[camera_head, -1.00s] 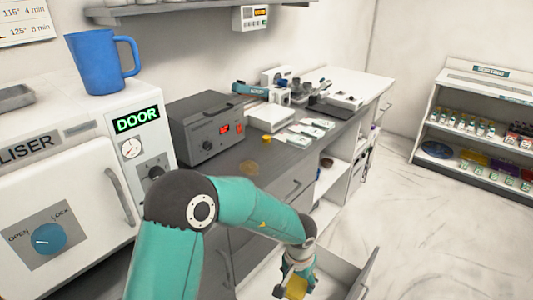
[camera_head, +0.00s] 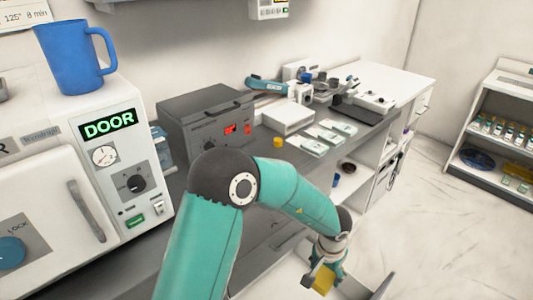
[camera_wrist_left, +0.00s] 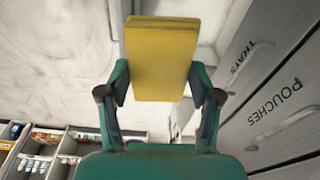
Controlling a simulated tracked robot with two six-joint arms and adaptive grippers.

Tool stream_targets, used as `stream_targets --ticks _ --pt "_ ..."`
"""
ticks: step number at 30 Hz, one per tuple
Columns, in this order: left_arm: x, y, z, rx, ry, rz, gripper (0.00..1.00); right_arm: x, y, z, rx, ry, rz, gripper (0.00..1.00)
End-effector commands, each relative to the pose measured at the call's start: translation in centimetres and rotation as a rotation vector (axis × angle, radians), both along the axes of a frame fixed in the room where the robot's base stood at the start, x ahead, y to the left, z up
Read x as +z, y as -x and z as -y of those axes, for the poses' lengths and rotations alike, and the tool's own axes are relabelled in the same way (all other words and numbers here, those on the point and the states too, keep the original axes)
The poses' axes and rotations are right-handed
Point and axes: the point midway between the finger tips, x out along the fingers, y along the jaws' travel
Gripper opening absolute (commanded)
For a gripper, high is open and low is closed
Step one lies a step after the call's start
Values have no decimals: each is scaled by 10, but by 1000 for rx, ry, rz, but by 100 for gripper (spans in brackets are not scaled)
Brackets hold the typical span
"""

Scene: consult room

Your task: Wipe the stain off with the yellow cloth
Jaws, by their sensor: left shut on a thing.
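My left gripper (camera_head: 328,272) is shut on the yellow cloth (camera_head: 321,279), low in front of the counter and beside the open drawer (camera_head: 383,287). In the left wrist view the cloth (camera_wrist_left: 162,58) is a flat folded yellow block held between the two fingers (camera_wrist_left: 160,85). The stain is not visible now; my left arm covers part of the grey counter (camera_head: 352,152) near the dark control box. My right gripper is out of view.
A white steriliser (camera_head: 75,190) with a blue mug (camera_head: 73,57) on top stands at left. A dark grey box (camera_head: 205,120), a small yellow cap (camera_head: 278,142) and white packets (camera_head: 325,135) sit on the counter. A shelf unit (camera_head: 495,150) stands at right.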

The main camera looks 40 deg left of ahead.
Motion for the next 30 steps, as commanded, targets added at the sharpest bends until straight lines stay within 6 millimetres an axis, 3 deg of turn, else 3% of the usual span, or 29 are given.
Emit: stream_targets --ticks 1,5,9,14,19,24,30 --pt "0 0 -1 4 0 1 46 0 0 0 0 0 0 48" --pt "6 -2 -9 46 -2 2 46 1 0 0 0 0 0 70" --pt "30 -19 -29 162 -6 7 46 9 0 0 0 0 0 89" --pt "82 -53 -76 370 -8 9 46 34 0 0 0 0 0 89" --pt "145 -79 -146 614 -3 3 46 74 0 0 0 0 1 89" --pt "190 -83 -217 804 0 -1 46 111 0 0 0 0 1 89" --pt "209 -71 -270 922 1 -3 46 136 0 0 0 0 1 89"
